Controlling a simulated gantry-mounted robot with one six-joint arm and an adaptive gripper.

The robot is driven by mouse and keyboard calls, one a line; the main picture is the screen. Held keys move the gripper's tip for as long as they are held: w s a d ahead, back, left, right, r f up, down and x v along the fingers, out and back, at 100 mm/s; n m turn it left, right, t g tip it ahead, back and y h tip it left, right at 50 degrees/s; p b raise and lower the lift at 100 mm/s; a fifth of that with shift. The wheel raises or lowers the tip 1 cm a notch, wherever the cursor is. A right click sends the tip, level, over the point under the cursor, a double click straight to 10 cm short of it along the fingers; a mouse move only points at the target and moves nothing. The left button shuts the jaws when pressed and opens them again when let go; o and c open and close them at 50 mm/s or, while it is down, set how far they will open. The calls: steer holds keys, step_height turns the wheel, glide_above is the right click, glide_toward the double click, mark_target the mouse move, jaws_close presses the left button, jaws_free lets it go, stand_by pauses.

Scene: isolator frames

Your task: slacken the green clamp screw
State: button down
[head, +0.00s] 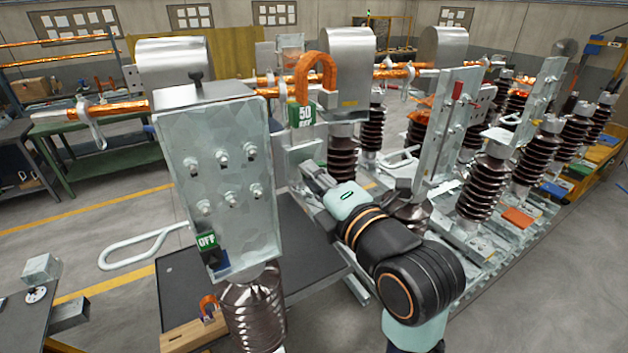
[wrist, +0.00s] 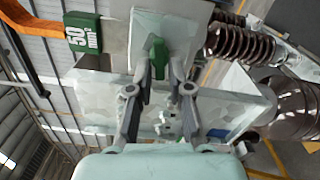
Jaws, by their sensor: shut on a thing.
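The green clamp screw (wrist: 157,50) shows in the wrist view, in front of a pale metal plate (wrist: 190,35). My gripper (wrist: 160,72) has its two fingers on either side of the screw and is shut on it. In the head view my gripper (head: 318,178) reaches in to the left, against the pale metalwork below the green "50" label block. The screw cannot be made out in the head view, and its threaded part is hidden.
The green "50" block (head: 302,116) and an orange loop (head: 316,72) stand just above my gripper. A metal plate (head: 222,165) with several bolts and an OFF tag stands left. Brown ribbed insulators (head: 485,190) stand right. Open floor (head: 110,215) lies at far left.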

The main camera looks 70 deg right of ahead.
steer(key=shift+s+d+f+n+b, duration=0.15)
steer(key=shift+n+b, duration=0.4)
steer(key=shift+n, duration=1.15)
steer(key=shift+w+f+n+b, duration=0.1)
steer(key=shift+n+b, duration=0.5)
steer(key=shift+n, duration=1.1)
steer(key=shift+s+d+f+n+b, duration=0.15)
steer(key=shift+n+b, duration=0.4)
steer(key=shift+n, duration=1.15)
steer(key=shift+a, duration=0.1)
steer(key=c, duration=1.1)
jaws_free()
steer(key=v, duration=0.7)
steer(key=shift+s+a, duration=0.15)
steer(key=shift+s, duration=0.05)
